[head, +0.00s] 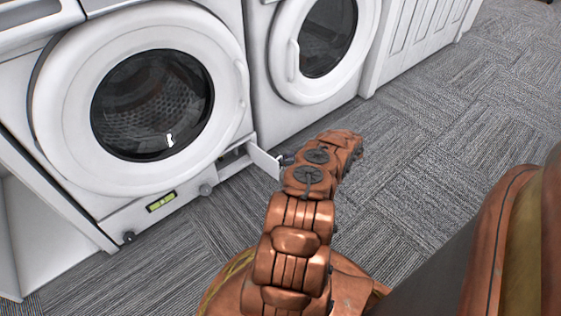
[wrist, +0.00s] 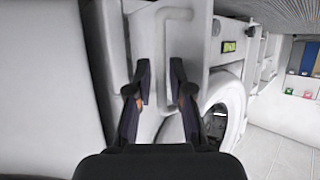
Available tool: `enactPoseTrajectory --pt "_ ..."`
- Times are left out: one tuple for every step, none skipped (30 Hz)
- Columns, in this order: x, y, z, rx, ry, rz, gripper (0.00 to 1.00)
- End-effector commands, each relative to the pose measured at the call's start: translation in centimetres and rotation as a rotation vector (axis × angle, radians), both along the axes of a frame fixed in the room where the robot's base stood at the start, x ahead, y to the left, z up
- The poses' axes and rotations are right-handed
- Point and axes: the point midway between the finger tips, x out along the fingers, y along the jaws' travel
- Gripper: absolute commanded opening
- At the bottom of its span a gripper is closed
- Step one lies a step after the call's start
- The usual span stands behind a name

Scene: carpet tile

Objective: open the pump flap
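The pump flap (head: 265,162) is a small white panel at the lower right of the left washing machine (head: 125,207). It stands swung out from the front, with a dark opening (head: 232,156) beside it. My gripper (head: 285,160) is at the flap's outer edge, partly hidden by my copper arm; I cannot tell in the head view whether it touches. In the wrist view my gripper (wrist: 162,83) has its two dark fingers apart, with white surfaces beyond the gap. I cannot tell whether the flap lies between them.
The left machine's round door (head: 60,110) is shut above the flap. A second washer (head: 262,60) stands to the right, then a white panelled cabinet (head: 415,40). Grey carpet (head: 440,150) is clear to the right. Shelves (wrist: 297,70) with coloured items show in the wrist view.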

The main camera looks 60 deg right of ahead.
Motion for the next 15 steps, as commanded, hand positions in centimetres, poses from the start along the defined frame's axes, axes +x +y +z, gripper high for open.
enactPoseTrajectory --pt "-0.1 0.0 0.0 0.0 0.0 -0.001 0.21" --pt "-0.1 -0.1 0.0 0.0 0.0 -0.001 0.21" --pt "-0.1 -0.1 0.0 0.0 0.001 -0.002 0.21" --pt "-0.1 -0.1 0.0 0.0 0.001 -0.002 0.21" --pt "-0.2 -0.1 0.0 0.0 0.001 -0.002 0.21" --pt "-0.2 -0.1 0.0 0.0 0.001 -0.002 0.21" --pt "-0.3 -0.1 0.0 0.0 0.001 -0.002 0.21" --pt "-0.3 -0.2 0.0 -0.001 0.001 -0.003 0.21" --pt "-0.6 -0.3 0.1 -0.001 0.002 -0.003 0.21" --pt "-0.7 -0.4 0.2 -0.001 0.002 -0.004 0.21" --pt "-1.0 -0.5 0.3 -0.001 0.002 -0.004 0.21" --pt "-1.4 -0.7 0.5 -0.001 0.001 -0.004 0.21" --pt "-1.8 -0.8 0.7 -0.001 0.001 -0.003 0.21" --pt "-2.1 -1.0 0.8 -0.001 0.001 -0.003 0.21" --pt "-2.8 -1.2 1.1 -0.001 0.001 -0.004 0.21"
